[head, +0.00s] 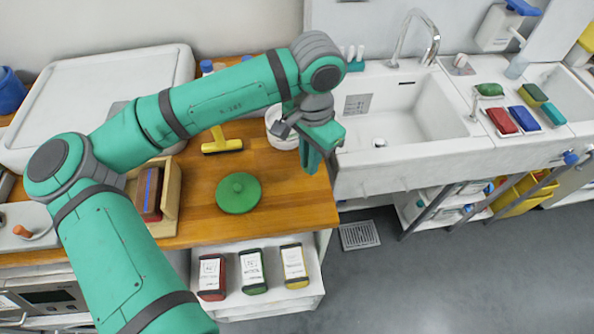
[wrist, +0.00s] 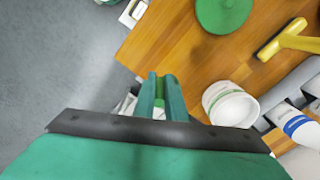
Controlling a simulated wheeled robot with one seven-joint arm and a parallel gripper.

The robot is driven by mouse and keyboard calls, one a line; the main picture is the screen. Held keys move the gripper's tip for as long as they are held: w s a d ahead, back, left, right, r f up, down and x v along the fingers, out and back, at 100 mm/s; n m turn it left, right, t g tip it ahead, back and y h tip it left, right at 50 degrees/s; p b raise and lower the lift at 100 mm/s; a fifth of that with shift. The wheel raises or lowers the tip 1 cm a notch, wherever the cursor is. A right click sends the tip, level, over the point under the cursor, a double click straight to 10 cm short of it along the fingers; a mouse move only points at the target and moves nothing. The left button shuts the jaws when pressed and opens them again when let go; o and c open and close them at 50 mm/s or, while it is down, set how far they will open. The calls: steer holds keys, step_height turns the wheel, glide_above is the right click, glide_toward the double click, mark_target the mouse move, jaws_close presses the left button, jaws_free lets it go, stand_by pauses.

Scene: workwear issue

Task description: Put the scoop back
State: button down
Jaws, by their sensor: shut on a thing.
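My gripper (head: 313,160) is above the right end of the wooden counter, near its edge by the sink. In the wrist view its fingers (wrist: 161,92) are shut on a narrow bright green piece (wrist: 158,101), seemingly the scoop's handle. The rest of the scoop is hidden behind the fingers and wrist. A white tub (head: 281,130) stands open on the counter just left of my gripper; in the wrist view the tub (wrist: 231,106) is right of the fingers, apart from them. A round green lid (head: 238,194) lies flat on the counter.
A yellow squeegee (head: 222,144) lies behind the lid. A wooden holder (head: 172,196) stands to the left. The white sink (head: 400,118) adjoins on the right. Red, green and yellow packs (head: 252,272) sit on a shelf below. The counter's front right corner is clear.

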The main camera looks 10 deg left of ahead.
steer(key=shift+w+a+f, duration=0.1)
steer(key=shift+a+f, duration=0.4)
steer(key=shift+f, duration=0.6)
steer(key=shift+s+a+f, duration=0.1)
steer(key=shift+a+f, duration=0.4)
steer(key=shift+f, duration=0.6)
steer(key=shift+w+a+f, duration=0.1)
steer(key=shift+a+f, duration=0.4)
steer(key=shift+f, duration=0.6)
steer(key=shift+f, duration=0.2)
steer(key=c, duration=1.8)
jaws_free()
step_height(320, 180, up, 12)
steer(key=shift+r, duration=0.2)
